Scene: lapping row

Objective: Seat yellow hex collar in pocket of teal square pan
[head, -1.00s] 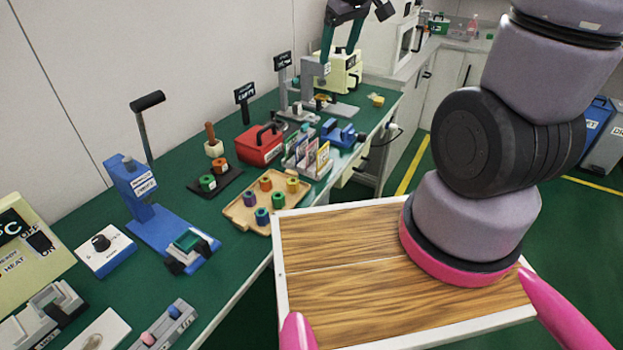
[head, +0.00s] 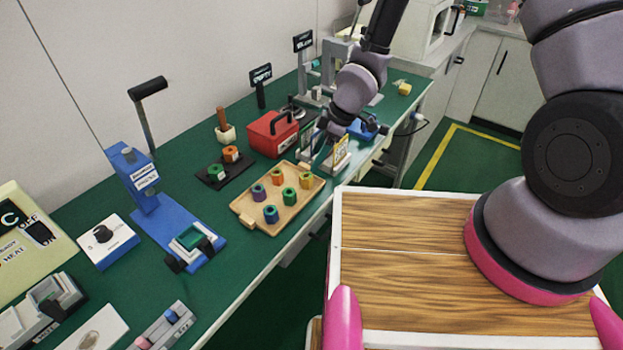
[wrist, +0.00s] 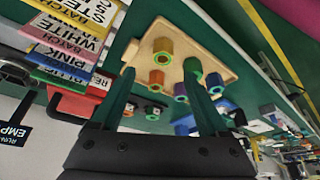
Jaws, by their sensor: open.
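The yellow hex collar (head: 306,181) stands at the right end of a wooden tray (head: 246,221) in the head view. In the wrist view the yellow collar (wrist: 163,50) shows its open bore, beyond and between my fingertips. My gripper (wrist: 160,74) is open and empty, with dark teal fingers apart. In the head view its fingers are near the tray's far right end, small and partly hidden by the arm. The teal square pan (head: 190,237) sits on the base of the blue press at left; its pocket is too small to make out.
Orange (head: 277,176), green (head: 290,194), purple (head: 258,192) and blue (head: 270,214) collars share the tray. Close by are a red toolbox (head: 272,136), upright cards (head: 341,153) and a black plate (head: 212,181) with two collars. The blue press (head: 150,203) has a raised lever.

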